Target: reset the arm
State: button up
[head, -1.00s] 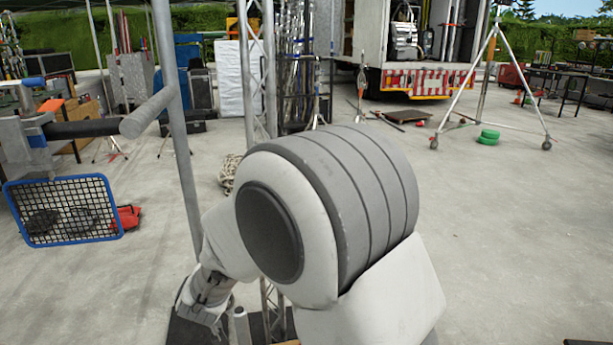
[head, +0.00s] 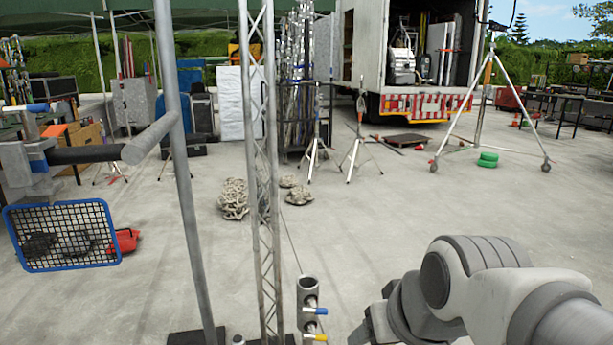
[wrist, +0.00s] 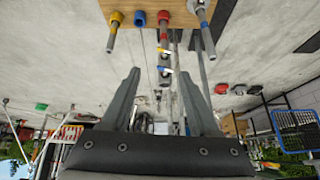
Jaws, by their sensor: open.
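My gripper (wrist: 159,72) shows in the wrist view with its two grey fingers spread apart and nothing between them. The wrist view is upside down. My arm (head: 480,285) is folded low at the right of the head view. The gripper itself cannot be made out in the head view. A wooden board (wrist: 179,19) with several pegs ringed in yellow, blue and red is at the top of the wrist view, apart from the fingers.
A lattice truss (head: 262,170) and a grey pole (head: 182,190) stand left of my arm. A short pipe with blue and yellow handles (head: 309,310) is near the bottom. A blue-framed basket (head: 62,237) hangs at left. Rope coils (head: 233,198) lie on open concrete (head: 400,215).

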jog(key=s+d+m+h, duration=0.1)
jog(key=s+d, duration=0.3)
jog(key=s, duration=0.1)
notch_tip(320, 180, up, 23)
jog(key=p, duration=2.4)
jog(key=shift+d+r+m+g, duration=0.2)
jog(key=shift+m+g, duration=0.1)
jog(key=shift+s+a, duration=0.1)
jog(key=shift+a, duration=0.05)
